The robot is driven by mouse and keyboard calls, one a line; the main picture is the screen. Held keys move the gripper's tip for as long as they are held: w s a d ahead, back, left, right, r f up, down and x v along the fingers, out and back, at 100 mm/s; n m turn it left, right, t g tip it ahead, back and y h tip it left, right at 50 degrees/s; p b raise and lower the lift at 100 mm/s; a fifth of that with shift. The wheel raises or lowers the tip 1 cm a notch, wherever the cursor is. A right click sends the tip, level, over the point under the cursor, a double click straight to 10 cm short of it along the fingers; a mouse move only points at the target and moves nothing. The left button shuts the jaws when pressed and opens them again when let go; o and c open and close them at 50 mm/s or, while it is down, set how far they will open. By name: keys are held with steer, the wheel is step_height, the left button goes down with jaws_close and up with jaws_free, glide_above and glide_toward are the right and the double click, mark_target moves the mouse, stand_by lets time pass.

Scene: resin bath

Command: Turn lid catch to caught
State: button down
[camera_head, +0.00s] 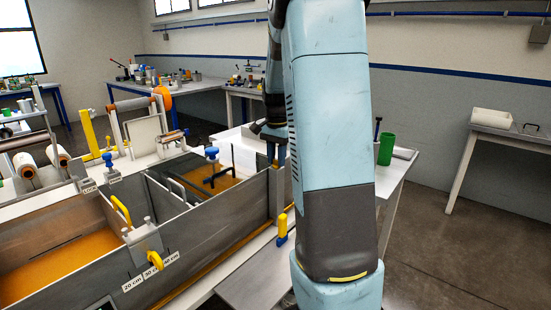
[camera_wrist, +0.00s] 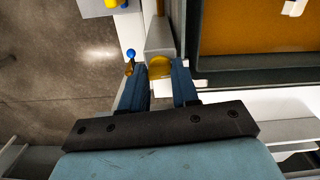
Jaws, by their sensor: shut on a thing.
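My gripper (camera_wrist: 165,80) has its two blue fingers closed on a yellow rounded piece (camera_wrist: 160,68) at the end of a grey bar beside the bath; this appears to be the lid catch. Its underside and pivot are hidden, and I cannot tell whether it is caught. In the head view my gripper (camera_head: 275,154) is at the far right corner of the steel bath (camera_head: 225,220), partly hidden by my arm. No label for the catch is readable.
A yellow-and-blue handle (camera_head: 282,227) stands by the bath's near right side; a blue-and-yellow piece (camera_wrist: 130,60) shows left of my fingers. Amber resin (camera_head: 60,270) lies in the bath. A green cup (camera_head: 386,148) stands on the table right of my arm.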

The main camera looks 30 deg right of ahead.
steer(key=shift+d+m, duration=0.1)
steer(key=shift+m, duration=0.2)
steer(key=c, duration=0.8)
jaws_free()
steer(key=shift+c, duration=0.2)
step_height(320, 180, up, 14)
steer(key=shift+f, duration=0.15)
steer(key=s+a+f+n+t, duration=0.1)
steer(key=s+a+n+t, duration=0.1)
steer(key=s+a+n, duration=0.4)
steer(key=s+a+f+n+t, duration=0.2)
steer(key=s+a+n, duration=0.5)
steer(key=s+a, duration=0.6)
steer(key=s+t, duration=0.1)
steer(key=s, duration=0.6)
steer(key=shift+t, duration=0.3)
